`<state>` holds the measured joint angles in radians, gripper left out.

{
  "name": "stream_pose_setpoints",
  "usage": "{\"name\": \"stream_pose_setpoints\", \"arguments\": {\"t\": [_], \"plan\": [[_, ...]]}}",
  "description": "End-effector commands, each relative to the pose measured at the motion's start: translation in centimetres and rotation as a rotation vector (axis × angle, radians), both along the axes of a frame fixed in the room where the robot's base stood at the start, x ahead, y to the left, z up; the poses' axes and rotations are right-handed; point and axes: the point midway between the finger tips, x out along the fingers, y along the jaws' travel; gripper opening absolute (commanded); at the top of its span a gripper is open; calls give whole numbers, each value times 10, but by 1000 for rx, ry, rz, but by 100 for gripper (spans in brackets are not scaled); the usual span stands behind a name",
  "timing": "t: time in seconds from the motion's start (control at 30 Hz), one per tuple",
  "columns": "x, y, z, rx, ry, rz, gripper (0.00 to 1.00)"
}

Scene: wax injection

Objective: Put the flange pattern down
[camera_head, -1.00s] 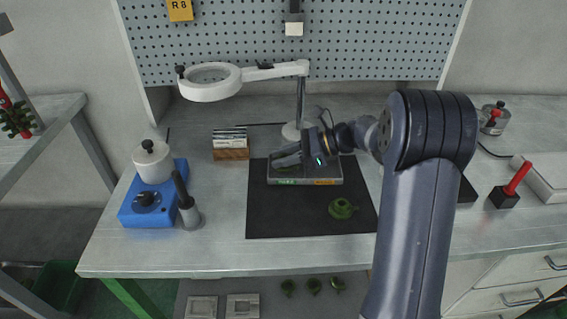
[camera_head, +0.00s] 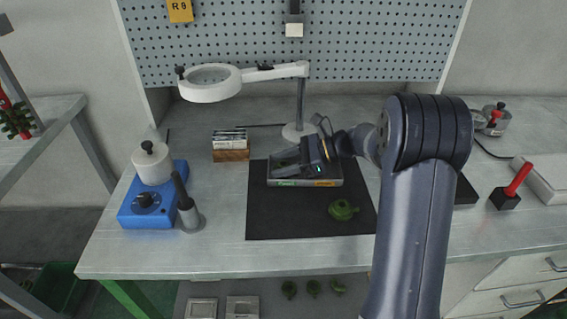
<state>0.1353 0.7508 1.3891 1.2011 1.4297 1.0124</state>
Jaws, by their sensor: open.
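A green flange-shaped pattern (camera_head: 343,210) lies on the black mat (camera_head: 280,222), in front of a shallow grey tray (camera_head: 336,176) with a green and an orange label on its front edge. My gripper (camera_head: 286,166) is over the left part of this tray, its fingers pointing left. The jaws are open. My gripper hides much of the tray's inside, so I cannot tell clearly what lies under the fingers.
A magnifier lamp (camera_head: 300,105) stands behind the tray. A wooden card holder (camera_head: 231,155), a blue wax heater (camera_head: 150,205) and a grey holder with a dark tool (camera_head: 190,217) stand to the left. A red-handled tool (camera_head: 516,182) is at the right. The mat's front left is clear.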

Motion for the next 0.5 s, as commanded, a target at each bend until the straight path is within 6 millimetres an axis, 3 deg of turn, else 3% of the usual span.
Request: {"name": "stream_pose_setpoints", "arguments": {"t": [0.17, 0.5], "plan": [[0, -14, 9, 0, -2, -2, 49], [-4, -81, 37, 0, -2, -3, 49]]}}
